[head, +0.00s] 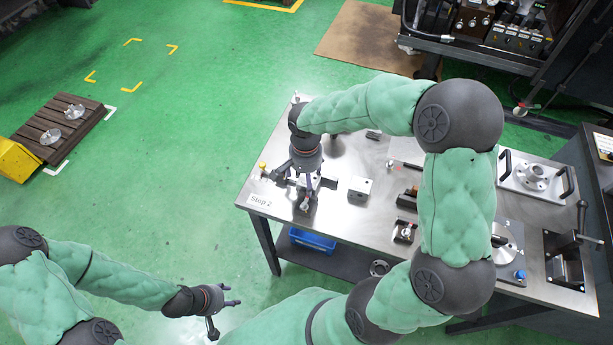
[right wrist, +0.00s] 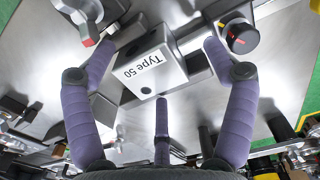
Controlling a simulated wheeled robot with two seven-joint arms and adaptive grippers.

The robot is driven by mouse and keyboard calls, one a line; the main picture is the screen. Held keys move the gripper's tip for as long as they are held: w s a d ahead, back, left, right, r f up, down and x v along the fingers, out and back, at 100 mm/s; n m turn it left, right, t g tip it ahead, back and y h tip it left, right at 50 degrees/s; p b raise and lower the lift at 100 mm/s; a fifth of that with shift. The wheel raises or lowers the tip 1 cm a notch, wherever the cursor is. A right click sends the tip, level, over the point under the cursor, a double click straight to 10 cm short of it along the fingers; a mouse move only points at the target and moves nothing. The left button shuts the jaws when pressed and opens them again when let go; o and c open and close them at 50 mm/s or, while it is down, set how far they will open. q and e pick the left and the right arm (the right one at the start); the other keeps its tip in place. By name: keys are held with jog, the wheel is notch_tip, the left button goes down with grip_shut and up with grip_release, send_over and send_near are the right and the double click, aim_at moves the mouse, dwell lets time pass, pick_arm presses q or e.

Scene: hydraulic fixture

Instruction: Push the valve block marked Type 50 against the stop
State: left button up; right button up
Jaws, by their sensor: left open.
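The valve block marked Type 50 (right wrist: 150,75) is a grey metal block with a white label, in the middle of the right wrist view. My right gripper (right wrist: 160,45) has its fingers spread around the block; a gap shows on the right finger's side, and contact elsewhere cannot be told. In the head view my right gripper (head: 306,190) points down over the table's left part, largely hiding what is under it. My left gripper (head: 228,301) is open and empty, over the floor in front of the table. I cannot tell which part is the stop.
The steel table (head: 335,218) has a "Stop 2" label (head: 260,200) at its left corner. A grey block (head: 360,188) stands right of my right gripper. A black knob with a red mark (right wrist: 240,38) is near my right finger. A flanged plate (head: 532,175) stands further right.

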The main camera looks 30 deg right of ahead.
jog(key=shift+s+d, duration=0.1)
jog(key=shift+s, duration=0.05)
jog(key=shift+r, duration=0.15)
notch_tip(320, 180, up, 12)
dwell(0.4)
dwell(0.5)
